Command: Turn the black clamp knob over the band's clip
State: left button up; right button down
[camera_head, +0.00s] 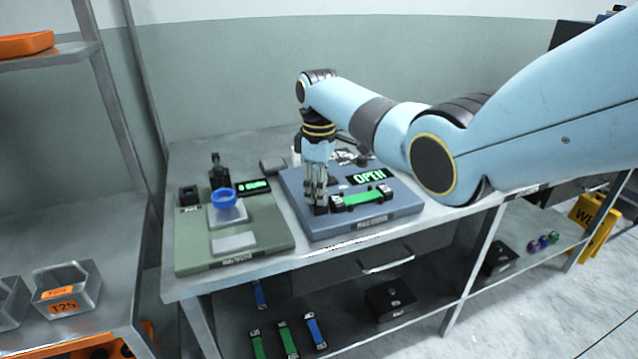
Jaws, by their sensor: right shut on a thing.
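My right arm reaches in from the right, and its gripper (319,207) points straight down at the left end of the blue-grey fixture. It is shut on a small dark thing that looks like the black clamp knob; the fingers hide most of it. The green band (362,197) lies on the fixture (400,211) just right of the fingertips, with a dark clip or clamp piece at each end. The fixture's display (369,176) reads OPEN in green. My left gripper is not in view.
Below, a shelf holds green and blue bands and black boxes (390,299). A metal rack with a T25 bin (67,286) stands left.

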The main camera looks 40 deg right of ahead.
jog(key=m+p, duration=0.1)
jog(key=m, duration=0.1)
jog(key=m+p, duration=0.1)
jog(key=shift+r+m, duration=0.2)
jog(key=shift+m, duration=0.2)
jog(key=m+p, duration=0.1)
jog(key=m, duration=0.2)
jog(key=shift+m+p, duration=0.3)
jog(key=shift+p, duration=0.05)
jog(key=m+p, duration=0.1)
jog(key=m, duration=0.3)
jog(key=shift+f, duration=0.1)
jog(key=shift+m+p, duration=0.35)
jog(key=shift+m, duration=1.85)
jog(key=c, duration=1)
grip_release()
